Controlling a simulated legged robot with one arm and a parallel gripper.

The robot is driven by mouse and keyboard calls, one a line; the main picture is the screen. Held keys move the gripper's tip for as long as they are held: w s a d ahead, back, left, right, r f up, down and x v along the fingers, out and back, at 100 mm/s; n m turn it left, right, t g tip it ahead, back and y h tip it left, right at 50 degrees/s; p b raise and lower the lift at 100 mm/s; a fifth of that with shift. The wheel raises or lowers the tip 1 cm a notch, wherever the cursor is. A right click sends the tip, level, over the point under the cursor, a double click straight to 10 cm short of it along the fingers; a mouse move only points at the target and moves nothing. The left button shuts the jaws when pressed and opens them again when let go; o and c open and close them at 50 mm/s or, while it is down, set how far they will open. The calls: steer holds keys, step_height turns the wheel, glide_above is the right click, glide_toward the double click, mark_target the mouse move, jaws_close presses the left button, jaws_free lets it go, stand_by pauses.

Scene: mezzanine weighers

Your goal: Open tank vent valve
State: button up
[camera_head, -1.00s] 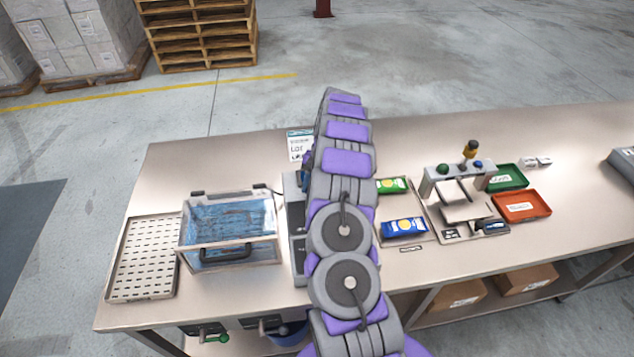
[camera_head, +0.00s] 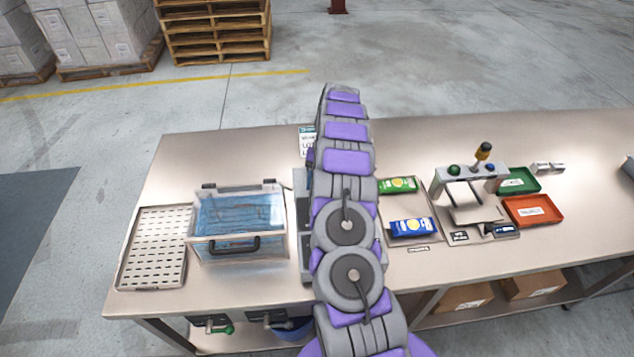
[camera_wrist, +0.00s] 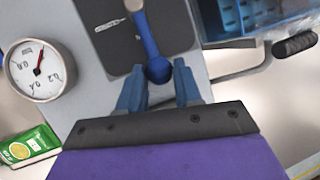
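In the wrist view a blue lever with a round ball end (camera_wrist: 158,70) lies over a dark plate with a small white label. My gripper (camera_wrist: 158,74) has its two blue-grey fingers apart, with the ball end between or just beyond their tips; contact is not clear. Whether this lever is the vent valve cannot be told. A clear tank of blue liquid (camera_head: 240,248) with a dark front handle stands left of my arm in the head view. My gripper is hidden there behind my arm.
A round pressure gauge (camera_wrist: 40,69) and a green packet (camera_wrist: 28,146) are left of my fingers in the wrist view. The tank handle (camera_wrist: 294,43) is at upper right. A perforated tray (camera_head: 153,248) and red tray (camera_head: 533,211) stand on the table.

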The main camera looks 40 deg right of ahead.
steer(key=o, duration=0.4)
steer(key=shift+a, duration=0.1)
steer(key=p+v, duration=0.8)
steer(key=v, duration=0.4)
steer(key=shift+w+p, duration=0.1)
steer(key=shift+p, duration=0.2)
steer(key=shift+f, duration=0.1)
stand_by(0.3)
